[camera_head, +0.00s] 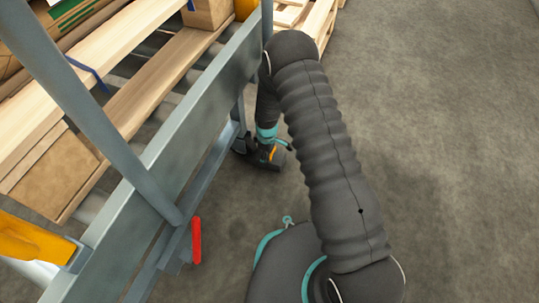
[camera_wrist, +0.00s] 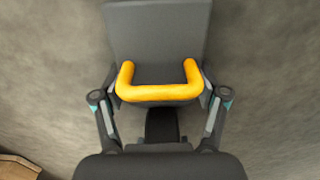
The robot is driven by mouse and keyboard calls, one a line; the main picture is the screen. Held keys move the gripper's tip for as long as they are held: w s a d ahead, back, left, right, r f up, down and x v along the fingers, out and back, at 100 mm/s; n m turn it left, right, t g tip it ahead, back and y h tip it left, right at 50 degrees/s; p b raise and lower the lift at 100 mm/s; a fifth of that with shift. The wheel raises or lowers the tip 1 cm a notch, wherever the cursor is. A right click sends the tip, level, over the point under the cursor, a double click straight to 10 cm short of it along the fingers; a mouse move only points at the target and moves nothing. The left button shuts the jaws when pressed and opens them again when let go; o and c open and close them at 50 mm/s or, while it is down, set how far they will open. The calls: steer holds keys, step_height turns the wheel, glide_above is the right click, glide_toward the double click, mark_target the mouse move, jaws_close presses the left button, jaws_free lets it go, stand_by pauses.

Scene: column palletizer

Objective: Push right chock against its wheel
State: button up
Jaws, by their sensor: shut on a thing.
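The right chock (camera_head: 276,162) is a dark grey block on the concrete floor, with a yellow-orange handle. In the wrist view the chock (camera_wrist: 158,20) fills the top middle, and its U-shaped handle (camera_wrist: 158,93) lies between my fingers. My gripper (camera_wrist: 160,86) is shut on the handle from both sides; in the head view my gripper (camera_head: 269,138) reaches down to the chock. A dark wheel (camera_head: 241,145) shows just left of the chock under the frame. My arm hides part of this spot, and I cannot tell whether chock and wheel touch.
A grey steel frame (camera_head: 190,120) with a rail and post runs diagonally on the left, close to my arm. Wooden planks (camera_head: 150,85) lie behind it. A red handle (camera_head: 196,240) sticks up near the frame's lower end. The floor (camera_head: 450,130) on the right is clear.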

steer(key=o, duration=1.5)
steer(key=shift+w+a+r, duration=0.2)
steer(key=shift+w+a, duration=0.1)
steer(key=shift+a, duration=0.3)
steer(key=shift+d+f, duration=0.1)
steer(key=shift+d, duration=0.3)
steer(key=shift+r, duration=3.8)
